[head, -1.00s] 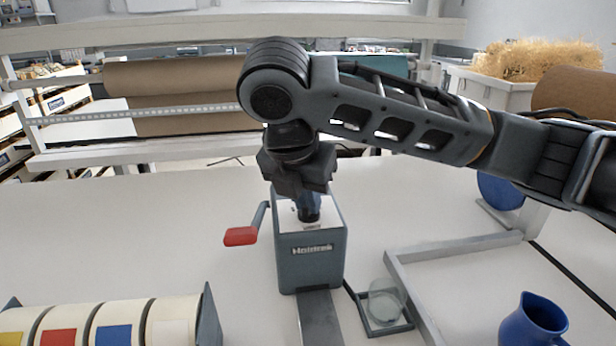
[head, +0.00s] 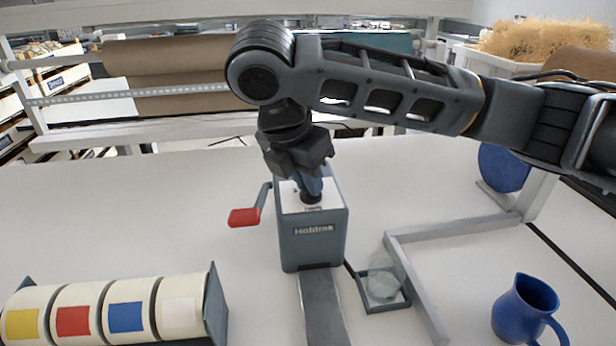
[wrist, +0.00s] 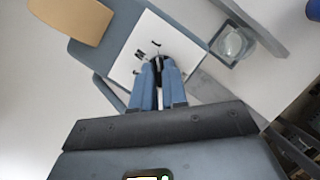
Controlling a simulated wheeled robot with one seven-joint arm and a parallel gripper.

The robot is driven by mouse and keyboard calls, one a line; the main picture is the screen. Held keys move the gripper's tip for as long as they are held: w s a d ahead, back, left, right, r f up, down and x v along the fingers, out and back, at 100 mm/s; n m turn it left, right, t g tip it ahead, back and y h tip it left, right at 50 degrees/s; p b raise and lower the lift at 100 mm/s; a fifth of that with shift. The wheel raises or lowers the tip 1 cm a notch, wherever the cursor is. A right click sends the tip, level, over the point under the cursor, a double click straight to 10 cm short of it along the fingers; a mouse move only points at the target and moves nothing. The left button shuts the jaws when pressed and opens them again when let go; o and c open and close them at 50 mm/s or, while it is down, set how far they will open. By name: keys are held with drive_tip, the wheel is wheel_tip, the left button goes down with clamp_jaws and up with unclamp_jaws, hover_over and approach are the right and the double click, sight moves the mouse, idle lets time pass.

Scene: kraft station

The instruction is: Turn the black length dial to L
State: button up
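The black length dial (head: 311,196) sits on the white top plate (head: 291,201) of the grey dispenser box. My gripper (head: 312,187) points down at the dial, its blue fingertips right at it. In the wrist view, my fingers (wrist: 157,68) stand close together over the plate (wrist: 178,45), with a narrow dark gap between them. The fingers hide most of the dial there, and I cannot tell whether they grip it or only stand around it.
A crank with a red handle (head: 244,217) sticks out left of the box. A rack of labelled rolls (head: 125,312) stands at front left. A glass dish (head: 382,284) in a square holder, a grey frame (head: 455,227) and a blue jug (head: 526,310) are to the right.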

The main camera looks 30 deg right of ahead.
drive_tip(key=o, duration=0.5)
drive_tip(key=shift+c, duration=0.2)
drive_tip(key=v, duration=0.7)
drive_tip(key=shift+r+b, duration=0.3)
drive_tip(key=shift+r, duration=0.05)
drive_tip(key=shift+s, duration=0.15)
